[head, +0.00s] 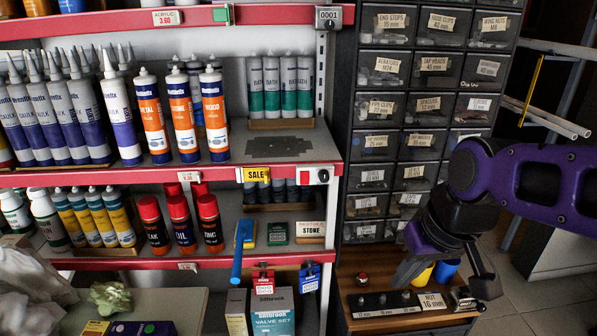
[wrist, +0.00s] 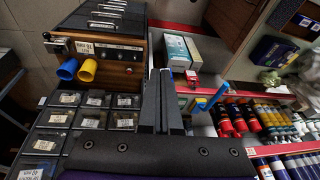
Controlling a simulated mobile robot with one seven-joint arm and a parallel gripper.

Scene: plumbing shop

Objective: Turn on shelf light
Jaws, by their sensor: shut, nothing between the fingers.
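A small white switch box (head: 315,176) with a black and a red part is fixed to the red front edge of the middle shelf, at its right end. Which way the switch is set is too small to tell. A grey box with a round knob and a 0001 label (head: 328,17) sits on the upper shelf edge. No lamp is clearly seen. My gripper (head: 402,274) is to the right of and below the switch box, in front of the drawer cabinet, apart from it. In the wrist view my gripper (wrist: 161,72) has its two dark fingers together, with nothing between them.
A dark drawer cabinet (head: 408,115) stands right of the shelves. Below my gripper is a wooden bench (head: 362,320) with yellow and blue cups. Tubes and bottles crowd the shelves; a blue-handled tool (head: 237,262) juts out at the lower shelf.

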